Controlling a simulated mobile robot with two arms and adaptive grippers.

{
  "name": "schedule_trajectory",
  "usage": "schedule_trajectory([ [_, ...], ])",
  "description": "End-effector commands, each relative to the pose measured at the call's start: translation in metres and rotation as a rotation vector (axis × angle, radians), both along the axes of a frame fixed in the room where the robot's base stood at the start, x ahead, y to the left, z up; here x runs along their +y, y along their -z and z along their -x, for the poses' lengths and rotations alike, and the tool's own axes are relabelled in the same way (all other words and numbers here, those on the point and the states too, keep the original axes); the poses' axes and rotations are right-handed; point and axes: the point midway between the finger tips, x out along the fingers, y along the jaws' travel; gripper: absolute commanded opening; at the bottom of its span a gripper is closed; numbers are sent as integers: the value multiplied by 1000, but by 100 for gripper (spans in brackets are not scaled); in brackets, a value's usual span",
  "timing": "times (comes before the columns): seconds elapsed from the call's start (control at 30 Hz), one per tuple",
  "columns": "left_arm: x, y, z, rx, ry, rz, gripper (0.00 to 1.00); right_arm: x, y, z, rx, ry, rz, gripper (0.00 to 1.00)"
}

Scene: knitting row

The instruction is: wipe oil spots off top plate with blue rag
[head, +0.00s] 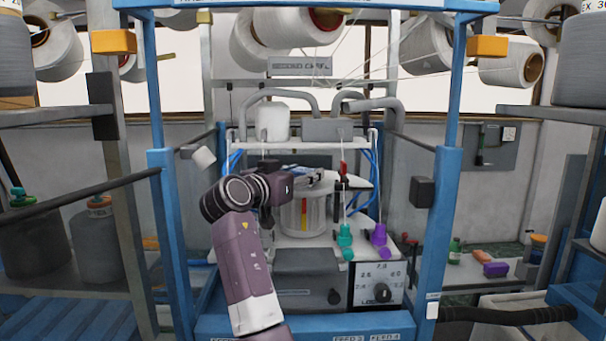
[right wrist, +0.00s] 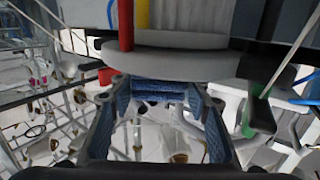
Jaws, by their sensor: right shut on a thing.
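My right gripper (head: 318,178) reaches in from the front over the knitting machine, at the height of its round pale top plate (head: 354,182). In the right wrist view the gripper (right wrist: 158,95) is shut on the blue rag (right wrist: 158,88), a dark blue strip between its fingertips. The rag is close to the rim of the plate (right wrist: 175,62); I cannot tell whether they touch. In the head view my gripper hides part of the plate, and the rag is hard to make out. I cannot make out any oil spots. My left gripper is out of view.
Blue frame posts (head: 447,210) stand on both sides of the machine. A control box with a dial (head: 376,284) is below. Grey hoses (head: 275,96) arch behind.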

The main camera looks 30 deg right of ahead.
Motion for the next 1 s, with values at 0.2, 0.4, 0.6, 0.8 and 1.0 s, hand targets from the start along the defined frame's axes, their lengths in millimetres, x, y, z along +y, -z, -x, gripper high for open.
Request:
schedule_trajectory([
  [0.2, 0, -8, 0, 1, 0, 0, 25, -12, 1, -18, 8, 1, -5, 24],
  [0.4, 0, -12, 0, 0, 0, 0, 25, -18, 1, -29, 5, -1, -5, 24],
  [0.6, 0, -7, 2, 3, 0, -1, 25, -16, 2, -26, 1, -2, -4, 24],
  [0.8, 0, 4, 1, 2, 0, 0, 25, -6, 5, -10, 2, -1, -6, 24],
  [1.0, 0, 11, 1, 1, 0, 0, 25, 2, 5, 3, 4, 0, -7, 24],
])
